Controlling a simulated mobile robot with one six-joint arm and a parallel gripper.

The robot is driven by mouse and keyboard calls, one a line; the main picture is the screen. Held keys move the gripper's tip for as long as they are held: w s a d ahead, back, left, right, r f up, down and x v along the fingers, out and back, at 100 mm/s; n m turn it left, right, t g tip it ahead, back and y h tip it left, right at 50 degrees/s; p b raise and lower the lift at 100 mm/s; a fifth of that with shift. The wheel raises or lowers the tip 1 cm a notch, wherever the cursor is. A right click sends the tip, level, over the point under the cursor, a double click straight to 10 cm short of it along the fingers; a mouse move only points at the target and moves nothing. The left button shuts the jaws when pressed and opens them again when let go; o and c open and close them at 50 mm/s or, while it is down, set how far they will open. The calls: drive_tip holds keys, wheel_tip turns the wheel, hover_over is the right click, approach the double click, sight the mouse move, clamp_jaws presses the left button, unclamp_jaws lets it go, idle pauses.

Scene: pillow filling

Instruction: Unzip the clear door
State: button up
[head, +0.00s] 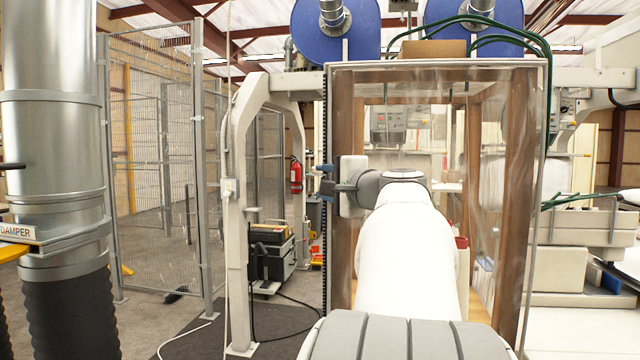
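The clear door (350,120) is a tall transparent sheet on the front of a wood-framed enclosure. A dark zipper strip (325,130) runs down its left edge. My white arm reaches forward in front of the door, and my gripper (328,181) is turned left at the zipper line, about midway up the door. A small blue piece shows at the zipper line, with a dark-blue finger tip just below it. I cannot tell whether the fingers are closed on a zipper pull. My arm hides the door's lower middle.
A pale machine frame (243,220) stands just left of the door. A wire mesh fence (150,170) and a large metal duct (55,150) are farther left. White bedding-like material (580,325) lies at right.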

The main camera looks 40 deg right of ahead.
drive_tip(key=s, duration=0.5)
drive_tip(key=shift+a, duration=0.15)
drive_tip(key=shift+c, duration=0.2)
